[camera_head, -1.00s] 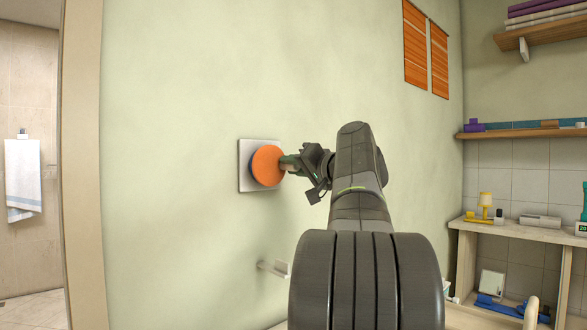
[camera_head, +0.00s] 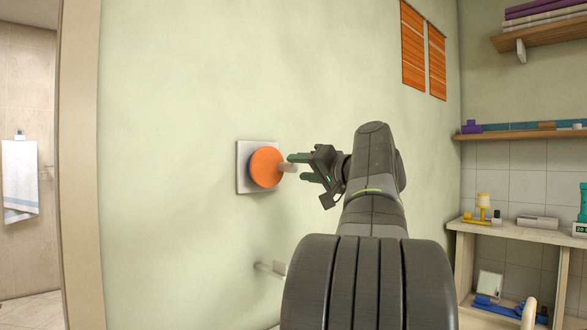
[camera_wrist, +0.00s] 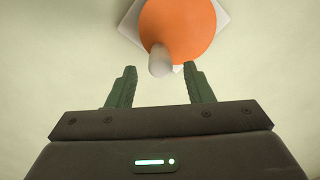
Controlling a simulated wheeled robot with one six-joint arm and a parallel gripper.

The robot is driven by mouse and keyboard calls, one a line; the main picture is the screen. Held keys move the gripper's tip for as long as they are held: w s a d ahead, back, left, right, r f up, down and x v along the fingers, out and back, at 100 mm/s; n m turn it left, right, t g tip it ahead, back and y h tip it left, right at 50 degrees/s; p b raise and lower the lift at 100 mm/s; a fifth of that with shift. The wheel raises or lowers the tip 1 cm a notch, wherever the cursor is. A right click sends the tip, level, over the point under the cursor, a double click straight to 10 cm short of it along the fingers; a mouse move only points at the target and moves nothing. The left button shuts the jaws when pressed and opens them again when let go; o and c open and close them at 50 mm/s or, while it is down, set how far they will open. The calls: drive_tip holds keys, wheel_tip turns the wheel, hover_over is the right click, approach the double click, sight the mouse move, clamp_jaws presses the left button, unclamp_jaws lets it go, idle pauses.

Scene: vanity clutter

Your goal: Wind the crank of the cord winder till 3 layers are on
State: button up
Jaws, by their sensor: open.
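The cord winder is an orange disc (camera_head: 264,167) on a pale square plate (camera_head: 242,178) fixed to the wall. Its crank handle, a short pale peg (camera_head: 289,168), sticks out from the disc's right side. In the wrist view the peg (camera_wrist: 161,63) stands at the lower edge of the orange disc (camera_wrist: 183,28). My gripper (camera_head: 297,168) is open, its green fingers apart. In the wrist view the fingertips (camera_wrist: 160,70) lie to either side of the peg's near end, not closed on it. I cannot make out any cord or layers.
A small rail (camera_head: 270,271) juts from the wall below the winder. Orange slatted panels (camera_head: 413,45) hang high on the wall. The wall around the winder is clear.

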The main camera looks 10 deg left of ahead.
sight(295, 169)
drive_tip(key=v, duration=0.9)
drive_tip(key=shift+s+d, duration=0.2)
drive_tip(key=shift+d, duration=0.05)
drive_tip(key=x, duration=1.4)
drive_tip(key=shift+d, duration=0.1)
drive_tip(key=v, duration=1.4)
drive_tip(key=x, duration=1.3)
drive_tip(key=shift+w+a, duration=0.1)
drive_tip(key=shift+a, duration=0.25)
drive_tip(key=shift+w+a+m+p, duration=0.15)
drive_tip(key=shift+w+m+p, duration=0.05)
drive_tip(key=shift+m+p, duration=0.1)
drive_tip(key=shift+s+f+m+p, duration=0.2)
drive_tip(key=shift+m+p, duration=0.35)
drive_tip(key=shift+m, duration=0.55)
drive_tip(key=shift+f+m+p, duration=0.55)
drive_tip(key=shift+f+m, duration=0.1)
drive_tip(key=shift+m, duration=0.65)
